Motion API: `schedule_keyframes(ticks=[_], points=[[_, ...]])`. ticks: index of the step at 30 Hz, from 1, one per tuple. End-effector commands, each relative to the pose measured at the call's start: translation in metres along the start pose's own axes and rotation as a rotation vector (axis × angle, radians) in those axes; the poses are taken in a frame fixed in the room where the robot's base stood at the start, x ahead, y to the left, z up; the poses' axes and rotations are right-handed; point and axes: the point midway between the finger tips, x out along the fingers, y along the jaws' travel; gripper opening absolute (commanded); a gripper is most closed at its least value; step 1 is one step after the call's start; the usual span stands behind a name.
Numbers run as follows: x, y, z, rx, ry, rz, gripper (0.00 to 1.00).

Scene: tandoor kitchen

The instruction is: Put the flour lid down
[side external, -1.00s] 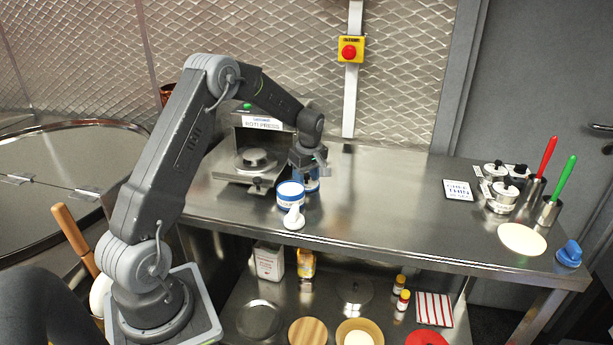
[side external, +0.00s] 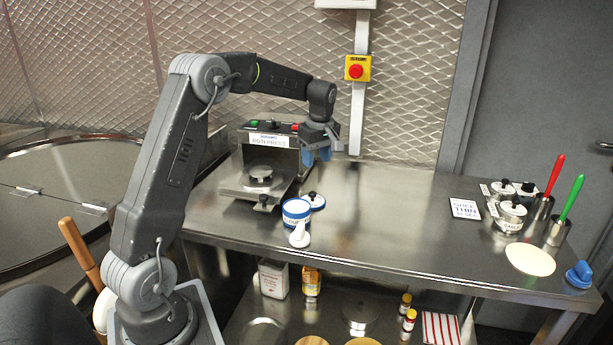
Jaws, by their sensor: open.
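The flour lid (side external: 314,202) is a white and blue disc with a dark knob. It lies on the steel counter just behind and right of the blue and white flour tub (side external: 296,213). My gripper (side external: 317,157) is open and empty, with blue fingertips pointing down, above the counter and clear of the lid. A white scoop-like item (side external: 299,236) stands at the front of the tub and hides part of it.
The roti press (side external: 262,175) stands left of my gripper. Lidded steel pots (side external: 509,214), red- and green-handled tools, a flat dough disc (side external: 530,260) and a blue object (side external: 579,274) are at the right. The middle of the counter (side external: 400,215) is clear.

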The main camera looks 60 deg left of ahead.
Motion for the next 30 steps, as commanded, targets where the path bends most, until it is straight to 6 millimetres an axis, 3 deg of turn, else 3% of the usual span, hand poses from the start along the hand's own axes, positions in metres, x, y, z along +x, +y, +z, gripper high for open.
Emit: schedule_keyframes(ticks=[4,7,12,15,21,24,30], points=[[-0.033,-0.014,0.031,0.145,0.01,0.051,0.47],[-0.064,-0.037,0.067,0.328,0.025,0.109,0.47],[-0.103,-0.093,0.13,0.678,0.067,0.218,0.47],[-0.115,-0.132,0.161,0.881,0.102,0.282,0.47],[-0.115,-0.208,0.209,1.261,0.187,0.402,0.47],[-0.108,-0.237,0.223,1.406,0.23,0.448,0.47],[-0.095,-0.265,0.236,1.557,0.277,0.495,0.47]])
